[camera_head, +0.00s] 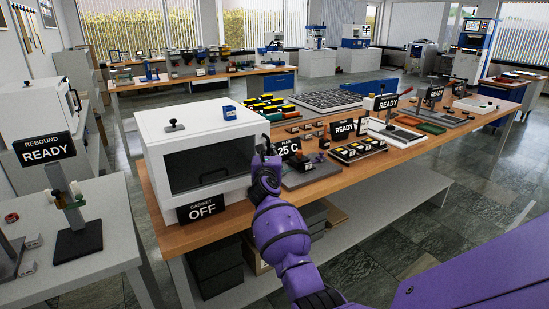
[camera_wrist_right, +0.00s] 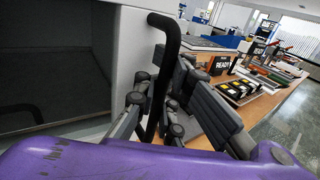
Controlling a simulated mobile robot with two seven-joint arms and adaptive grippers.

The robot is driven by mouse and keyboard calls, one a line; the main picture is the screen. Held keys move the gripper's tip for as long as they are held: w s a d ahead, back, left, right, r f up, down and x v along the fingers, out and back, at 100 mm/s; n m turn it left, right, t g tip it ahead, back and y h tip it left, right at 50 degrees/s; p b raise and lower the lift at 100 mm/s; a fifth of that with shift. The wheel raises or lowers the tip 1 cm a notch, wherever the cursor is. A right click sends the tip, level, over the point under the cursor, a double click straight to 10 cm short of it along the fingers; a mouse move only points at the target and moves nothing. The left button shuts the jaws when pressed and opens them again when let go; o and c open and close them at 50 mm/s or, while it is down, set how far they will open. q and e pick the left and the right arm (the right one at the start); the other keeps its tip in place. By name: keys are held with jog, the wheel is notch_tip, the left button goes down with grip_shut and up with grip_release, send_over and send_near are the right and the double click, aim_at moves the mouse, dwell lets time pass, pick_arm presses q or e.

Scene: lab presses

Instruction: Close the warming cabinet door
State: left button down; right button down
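The warming cabinet (camera_head: 190,128) is a white box on the wooden bench, with a dark window (camera_head: 210,162) in its front and an "OFF" sign before it. In the right wrist view its white front (camera_wrist_right: 128,55) and dark pane fill the left side. The black upright bar handle (camera_wrist_right: 167,50) stands at the door's right edge. My right gripper (camera_head: 263,160) is at this edge; in the wrist view the gripper (camera_wrist_right: 178,112) has its fingers apart, with the handle between them. I cannot tell whether the door stands slightly ajar. My left gripper is not in view.
Right of my gripper are a "25 C" sign (camera_head: 288,147), a small press plate and a tray of dark blocks (camera_head: 358,150). The floor in front of the bench is clear.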

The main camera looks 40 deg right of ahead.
jog(key=shift+w+a+f, duration=0.15)
jog(key=shift+w+a, duration=0.25)
jog(key=shift+a, duration=0.05)
jog(key=c, duration=1.8)
grip_release()
jog(key=shift+a, duration=0.2)
jog(key=shift+c, duration=0.2)
jog(key=shift+s+d, duration=0.2)
jog(key=shift+d, duration=0.05)
jog(key=v, duration=1.2)
jog(key=shift+w+a, duration=0.1)
jog(key=shift+w, duration=0.05)
